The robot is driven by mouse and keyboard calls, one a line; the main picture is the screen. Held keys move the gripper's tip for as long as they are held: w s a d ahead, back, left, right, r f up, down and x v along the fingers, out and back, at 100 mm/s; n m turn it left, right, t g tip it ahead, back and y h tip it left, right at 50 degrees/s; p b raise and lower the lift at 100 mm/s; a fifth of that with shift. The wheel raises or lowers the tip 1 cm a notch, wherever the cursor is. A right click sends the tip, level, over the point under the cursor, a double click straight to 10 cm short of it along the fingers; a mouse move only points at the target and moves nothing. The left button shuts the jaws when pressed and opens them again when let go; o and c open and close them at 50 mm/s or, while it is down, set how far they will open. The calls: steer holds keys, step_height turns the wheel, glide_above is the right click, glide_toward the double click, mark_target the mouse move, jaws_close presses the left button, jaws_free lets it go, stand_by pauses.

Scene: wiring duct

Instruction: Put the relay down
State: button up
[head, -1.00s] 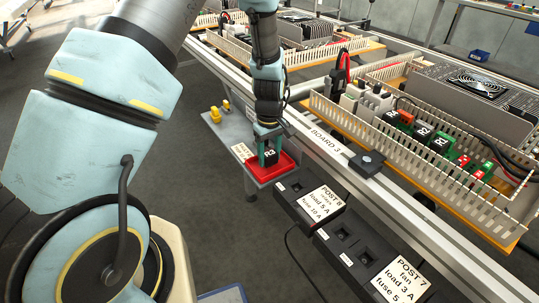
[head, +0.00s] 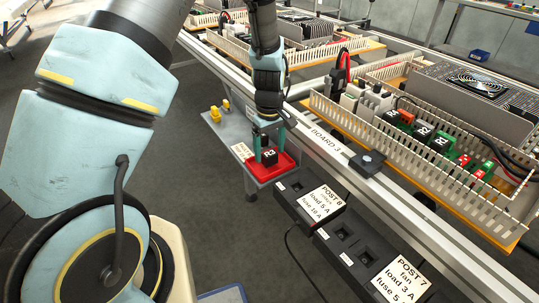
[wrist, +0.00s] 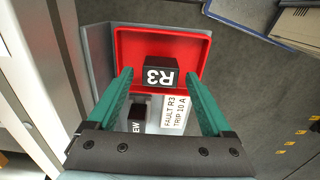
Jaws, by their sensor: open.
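The relay (head: 269,157), a small black block marked R3, rests in a red tray (head: 284,170) on a small grey side shelf. In the wrist view the relay (wrist: 161,76) sits in the middle of the red tray (wrist: 195,47). My gripper (head: 268,147) is open above the tray, its teal fingers apart on either side of the relay. In the wrist view there is a clear gap between the relay and each finger of my gripper (wrist: 160,82).
A label reading FAULT R3 TRIP 10 A (wrist: 175,112) and another black block (wrist: 138,110) lie beside the tray. Yellow pegs (head: 220,110) stand behind. Black posts (head: 310,197) and the board's slotted duct (head: 375,140) are to the right.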

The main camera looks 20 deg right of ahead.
mark_target(269, 153)
step_height(269, 153, up, 10)
stand_by(0.3)
steer(key=w+a+r+m, duration=0.1)
steer(key=a+r, duration=0.1)
steer(key=a, duration=0.6)
steer(key=w+a+r, duration=0.1)
steer(key=a+r, duration=0.2)
steer(key=a, duration=0.6)
steer(key=s+a+r+m+t, duration=0.1)
steer(key=s+a, duration=0.5)
steer(key=a, duration=0.7)
steer(key=shift+s+r+m+t, duration=0.15)
steer(key=shift+r+m+t, duration=0.15)
steer(key=shift+r+m, duration=0.35)
steer(key=shift+a+f, duration=0.1)
step_height(269, 153, up, 8)
steer(key=p, duration=0.7)
steer(key=shift+f, duration=0.15)
